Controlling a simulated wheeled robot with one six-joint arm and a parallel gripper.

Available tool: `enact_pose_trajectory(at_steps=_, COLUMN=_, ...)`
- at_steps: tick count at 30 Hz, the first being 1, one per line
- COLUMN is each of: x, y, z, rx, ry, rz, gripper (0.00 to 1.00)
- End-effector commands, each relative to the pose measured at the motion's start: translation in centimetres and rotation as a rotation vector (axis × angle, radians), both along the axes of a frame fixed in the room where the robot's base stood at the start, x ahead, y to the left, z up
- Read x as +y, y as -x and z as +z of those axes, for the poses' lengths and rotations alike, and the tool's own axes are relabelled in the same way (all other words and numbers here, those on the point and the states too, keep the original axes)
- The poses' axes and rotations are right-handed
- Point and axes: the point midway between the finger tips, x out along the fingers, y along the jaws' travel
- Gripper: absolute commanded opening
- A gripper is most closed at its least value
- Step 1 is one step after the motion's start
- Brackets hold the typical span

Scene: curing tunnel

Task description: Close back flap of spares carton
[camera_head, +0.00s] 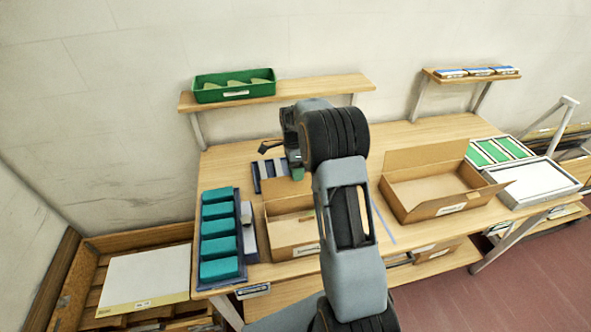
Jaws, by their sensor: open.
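Two open brown cartons stand on the wooden bench, and their front labels are too small to read, so I cannot tell which is the spares carton. The middle carton (292,240) is partly hidden by my arm; its back flap (285,189) stands up. The right carton (445,207) looks empty, with its back flap (425,156) raised and a side flap tilted outward at its right. My gripper (272,150) is open above the back of the bench, behind the middle carton and apart from it. My wrist hides part of the gripper.
A blue tray of teal blocks (220,236) stands left of the middle carton. A dark blue rack (262,171) sits behind it. A shelf (300,90) with a green bin (234,86) overhangs the back. A white tray (538,182) and green panels (499,151) are at right.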

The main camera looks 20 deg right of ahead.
Motion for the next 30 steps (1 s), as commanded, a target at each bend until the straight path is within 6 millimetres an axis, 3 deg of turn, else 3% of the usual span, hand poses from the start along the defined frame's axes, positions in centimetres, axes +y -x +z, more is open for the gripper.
enact_pose_trajectory(at_steps=7, x=0.0, y=0.01, z=-0.04, rx=0.0, ry=0.0, rz=0.0, gripper=0.47)
enact_pose_trajectory(at_steps=22, x=0.0, y=0.0, z=0.0, rx=0.0, ry=0.0, rz=0.0, gripper=0.0)
enact_pose_trajectory(at_steps=30, x=-0.01, y=-0.01, z=0.01, rx=-0.002, ry=0.0, rz=0.0, gripper=0.0)
